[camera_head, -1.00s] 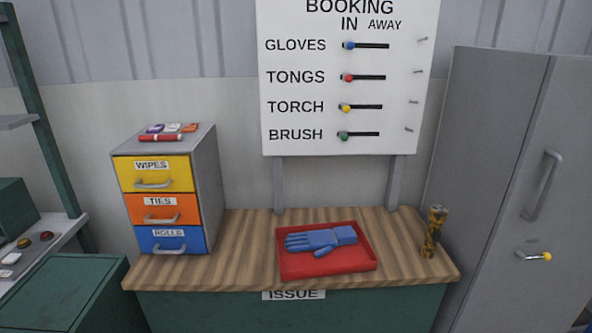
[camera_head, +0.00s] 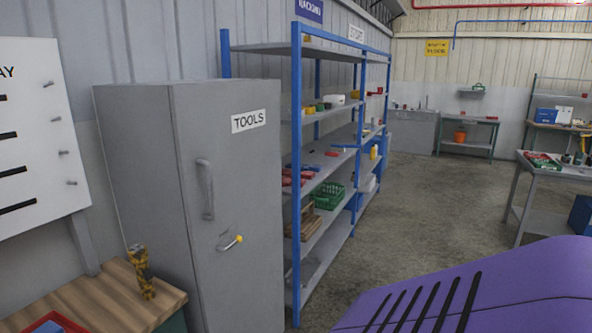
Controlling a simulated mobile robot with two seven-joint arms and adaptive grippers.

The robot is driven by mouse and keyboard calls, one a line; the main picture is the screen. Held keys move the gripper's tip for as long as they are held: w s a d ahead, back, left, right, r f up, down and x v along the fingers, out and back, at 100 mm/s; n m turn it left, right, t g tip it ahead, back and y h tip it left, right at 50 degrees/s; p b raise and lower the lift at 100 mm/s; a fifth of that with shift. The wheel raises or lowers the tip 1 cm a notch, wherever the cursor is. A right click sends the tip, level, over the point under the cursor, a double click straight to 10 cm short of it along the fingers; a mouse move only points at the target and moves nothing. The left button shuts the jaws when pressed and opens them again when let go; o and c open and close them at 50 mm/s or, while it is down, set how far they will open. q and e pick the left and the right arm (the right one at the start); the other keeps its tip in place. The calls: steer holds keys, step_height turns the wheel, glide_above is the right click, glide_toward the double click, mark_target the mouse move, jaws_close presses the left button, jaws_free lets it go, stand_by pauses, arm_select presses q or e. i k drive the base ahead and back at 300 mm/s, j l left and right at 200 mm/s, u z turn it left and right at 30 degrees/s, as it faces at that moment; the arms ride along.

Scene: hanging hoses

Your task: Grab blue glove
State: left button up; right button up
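The red tray (camera_head: 22,325) shows only by its corner at the bottom left, on the wooden counter (camera_head: 95,302). A small blue patch of the blue glove (camera_head: 48,327) shows inside it. The rest of the glove and tray is cut off by the picture's edge. Neither of my grippers is in view, so their place relative to the glove does not show.
A grey tools cabinet (camera_head: 250,180) stands shut right of the counter. A yellow-and-dark object (camera_head: 141,272) stands upright on the counter. Blue-framed shelving (camera_head: 297,170) with several goods lies beyond. The concrete floor (camera_head: 420,205) is open at right.

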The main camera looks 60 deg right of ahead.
mark_target(316, 168)
steer(key=z, duration=2)
steer(key=i+l+z, duration=0.35)
steer(key=i, duration=0.35)
steer(key=i+z, duration=0.4)
steer(key=i, duration=1.95)
steer(key=i+l+u, duration=0.1)
steer(key=i+u, duration=0.15)
steer(key=i, duration=0.2)
steer(key=i+l+u, duration=0.2)
steer(key=i, duration=0.25)
steer(key=i+l+u, duration=0.25)
steer(key=i, duration=0.2)
steer(key=i+l+u, duration=0.2)
steer(key=u, duration=0.2)
steer(key=i+l+u, duration=0.5)
steer(key=l+u, duration=0.25)
steer(key=i+l+u, duration=0.15)
steer(key=l+u, duration=0.2)
steer(key=i+l+u, duration=0.1)
steer(key=l+u, duration=0.3)
